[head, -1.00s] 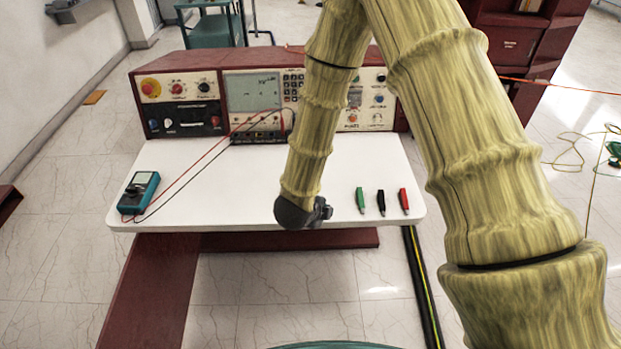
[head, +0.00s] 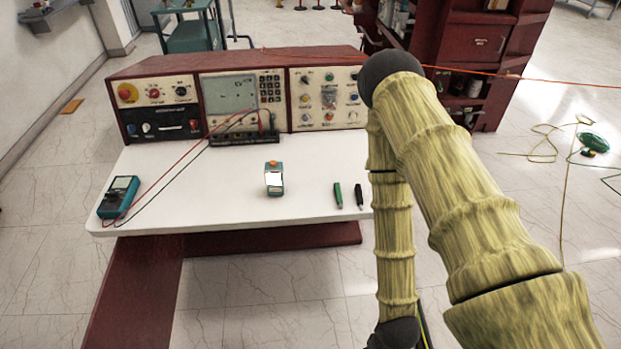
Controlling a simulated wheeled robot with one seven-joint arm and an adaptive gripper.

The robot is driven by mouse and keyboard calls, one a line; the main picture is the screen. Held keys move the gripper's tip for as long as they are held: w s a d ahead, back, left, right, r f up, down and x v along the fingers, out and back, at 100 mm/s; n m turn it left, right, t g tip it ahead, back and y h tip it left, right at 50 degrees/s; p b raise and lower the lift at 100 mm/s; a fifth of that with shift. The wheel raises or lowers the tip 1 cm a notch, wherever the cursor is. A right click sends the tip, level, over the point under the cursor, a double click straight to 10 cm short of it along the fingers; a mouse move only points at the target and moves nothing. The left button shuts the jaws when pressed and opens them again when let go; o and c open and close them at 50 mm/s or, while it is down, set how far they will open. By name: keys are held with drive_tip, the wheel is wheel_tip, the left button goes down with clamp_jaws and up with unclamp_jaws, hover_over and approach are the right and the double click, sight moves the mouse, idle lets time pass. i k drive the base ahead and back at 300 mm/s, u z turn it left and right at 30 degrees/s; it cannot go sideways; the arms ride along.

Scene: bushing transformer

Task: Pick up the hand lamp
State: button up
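A small teal and white device with an orange top, which looks like the hand lamp (head: 274,180), stands upright on the white tabletop (head: 225,205), a little right of its middle. Nothing touches it. My arm passes to the right of it, over the table's right end, and runs down to a dark joint at the bottom edge of the picture. My gripper is not in view, so its fingers cannot be seen.
A teal meter (head: 118,197) with red and black leads lies at the table's left. A green clip (head: 338,195) and a black clip (head: 359,196) lie right of the lamp. A control console (head: 241,97) closes the table's back. A dark red cabinet (head: 481,50) stands behind right.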

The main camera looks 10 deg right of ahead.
sight(274, 180)
drive_tip(key=z, duration=0.7)
drive_tip(key=k, duration=0.5)
drive_tip(key=u, duration=1.05)
